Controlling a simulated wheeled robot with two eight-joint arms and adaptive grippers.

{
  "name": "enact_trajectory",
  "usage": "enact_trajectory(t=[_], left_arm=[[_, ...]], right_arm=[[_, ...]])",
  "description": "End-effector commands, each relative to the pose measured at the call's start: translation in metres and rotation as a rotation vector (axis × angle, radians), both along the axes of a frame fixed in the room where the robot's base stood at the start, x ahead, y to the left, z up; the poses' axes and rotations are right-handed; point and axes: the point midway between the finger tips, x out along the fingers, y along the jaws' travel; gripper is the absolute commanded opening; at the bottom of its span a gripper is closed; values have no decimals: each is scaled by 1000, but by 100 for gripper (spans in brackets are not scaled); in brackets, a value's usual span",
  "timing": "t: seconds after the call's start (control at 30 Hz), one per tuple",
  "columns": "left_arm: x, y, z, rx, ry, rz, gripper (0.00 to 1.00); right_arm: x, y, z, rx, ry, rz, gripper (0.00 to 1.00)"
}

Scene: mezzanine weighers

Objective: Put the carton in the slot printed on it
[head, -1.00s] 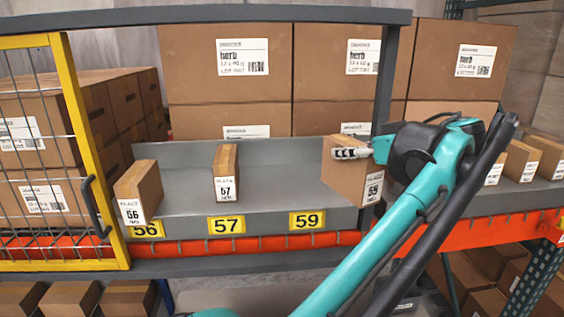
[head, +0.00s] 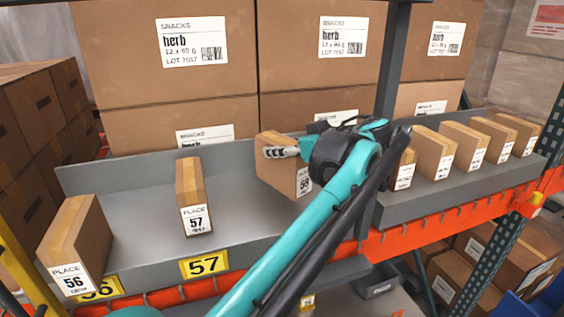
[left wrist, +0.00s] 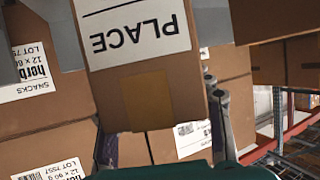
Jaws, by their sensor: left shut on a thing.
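A brown carton (head: 280,178) with a white label is in the jaws of my left gripper (head: 281,152), which is shut on it. The label is partly covered by my arm; its first digit reads 5. The carton is over the right part of the grey shelf tray (head: 140,205); I cannot tell whether it touches the tray. In the left wrist view the carton (left wrist: 155,85) shows the word PLACE upside down, with a finger (left wrist: 225,110) along its right side. The yellow 57 plate (head: 204,264) shows; any plate right of it is hidden by my arm. My right gripper is not in view.
Carton 56 (head: 72,235) and carton 57 (head: 190,185) stand on the tray to the left. A grey post (head: 390,70) rises just right of the held carton. Several cartons (head: 435,150) stand beyond it. Large herb boxes (head: 290,75) stack behind.

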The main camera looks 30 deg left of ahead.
Motion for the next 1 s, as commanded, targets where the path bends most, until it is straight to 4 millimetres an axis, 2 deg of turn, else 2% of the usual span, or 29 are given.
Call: enact_trajectory(t=[0.2,0.3,0.67,0.7,0.73,0.77,1.0], left_arm=[[0,0,-30,1,0,0,4],[-1,0,-38,1,0,0,4],[0,0,-43,1,0,0,4],[0,0,-42,0,0,0,61],[0,0,-42,0,0,0,69],[0,0,-42,0,0,0,72],[0,0,-42,0,0,0,72]], right_arm=[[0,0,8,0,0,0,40],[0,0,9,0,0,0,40],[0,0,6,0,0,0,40],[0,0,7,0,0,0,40],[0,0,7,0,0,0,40],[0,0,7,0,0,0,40],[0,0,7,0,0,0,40]])
